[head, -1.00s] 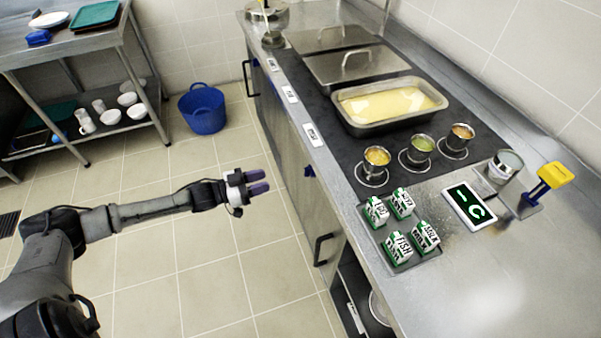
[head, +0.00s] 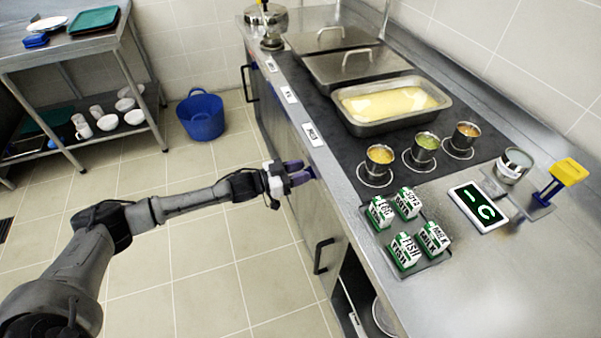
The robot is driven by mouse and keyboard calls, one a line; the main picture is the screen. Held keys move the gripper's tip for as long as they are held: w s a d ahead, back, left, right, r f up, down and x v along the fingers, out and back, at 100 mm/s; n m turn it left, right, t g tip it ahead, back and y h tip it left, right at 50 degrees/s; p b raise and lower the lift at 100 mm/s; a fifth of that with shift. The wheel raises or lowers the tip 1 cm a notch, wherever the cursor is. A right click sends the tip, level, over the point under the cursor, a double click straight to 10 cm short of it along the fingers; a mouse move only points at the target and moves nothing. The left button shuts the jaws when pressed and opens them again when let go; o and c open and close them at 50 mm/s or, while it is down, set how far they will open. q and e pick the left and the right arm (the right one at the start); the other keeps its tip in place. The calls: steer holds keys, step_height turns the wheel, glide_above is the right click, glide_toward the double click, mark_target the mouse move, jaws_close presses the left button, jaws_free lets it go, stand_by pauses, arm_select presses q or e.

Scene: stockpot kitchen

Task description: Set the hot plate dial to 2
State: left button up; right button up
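My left gripper (head: 299,172) reaches in from the left to the front face of the counter, its two purple fingers apart. Its fingertips are at a small blue dial (head: 312,171) on that front face, below the nearest white label (head: 312,134). The fingers hide most of the dial, so its setting cannot be read, and I cannot tell whether they touch it. The hot plate (head: 346,148) is the dark top holding covered pans and an open pan of yellow food. My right gripper is not in view.
Several small cartons stand in a tray (head: 437,258) on the counter. Beside it are a black sign (head: 478,207) and three small pots of food, one at the left (head: 379,160). A door handle (head: 321,256) juts out below. A blue basket (head: 201,115) stands on the floor.

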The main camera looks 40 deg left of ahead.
arm_select(q)
steer(key=shift+w+d, duration=0.1)
steer(key=shift+w, duration=0.1)
jaws_close()
stand_by(0.4)
